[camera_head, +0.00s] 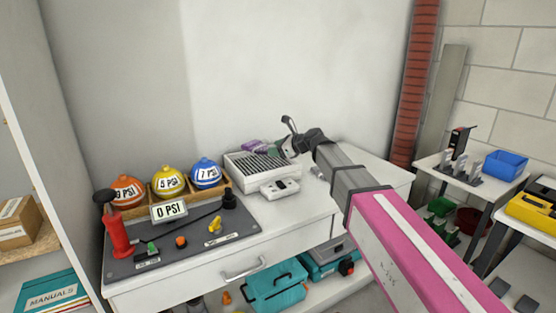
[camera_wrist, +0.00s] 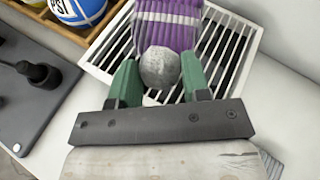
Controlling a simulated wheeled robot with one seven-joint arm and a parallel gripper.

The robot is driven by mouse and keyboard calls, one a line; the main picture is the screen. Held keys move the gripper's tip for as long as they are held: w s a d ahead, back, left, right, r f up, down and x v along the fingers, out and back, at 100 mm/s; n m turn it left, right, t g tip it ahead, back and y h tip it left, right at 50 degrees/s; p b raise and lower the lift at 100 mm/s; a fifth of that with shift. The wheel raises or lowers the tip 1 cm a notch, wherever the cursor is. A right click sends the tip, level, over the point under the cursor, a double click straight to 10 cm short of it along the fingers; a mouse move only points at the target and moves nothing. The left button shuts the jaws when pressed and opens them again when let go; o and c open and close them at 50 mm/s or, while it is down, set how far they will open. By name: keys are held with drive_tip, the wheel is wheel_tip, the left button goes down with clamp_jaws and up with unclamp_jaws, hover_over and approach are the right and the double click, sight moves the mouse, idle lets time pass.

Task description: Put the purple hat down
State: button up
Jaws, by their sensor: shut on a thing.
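The purple hat (camera_wrist: 170,22) has pale stripes and a round grey pompom (camera_wrist: 160,67). My gripper (camera_wrist: 158,78) has green fingers and is shut on the hat at its pompom. The hat is over a white slatted tray (camera_wrist: 103,49); I cannot tell whether it touches the slats.
Orange (camera_head: 127,190), yellow (camera_head: 168,181) and blue (camera_head: 206,172) balls sit in a wooden rack left of the tray. A small white box (camera_head: 279,189) stands by the tray.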

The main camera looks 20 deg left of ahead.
sight(279, 166)
drive_tip(key=shift+w+d+f, duration=0.15)
drive_tip(key=shift+w+f, duration=0.25)
drive_tip(key=shift+w, duration=0.15)
drive_tip(key=shift+f, duration=1.95)
drive_tip(key=shift+f, duration=0.1)
drive_tip(key=o, duration=0.9)
drive_tip(key=shift+o, duration=0.2)
drive_tip(key=shift+d, duration=0.2)
drive_tip(key=v, duration=1.1)
drive_tip(key=shift+d+r, duration=0.3)
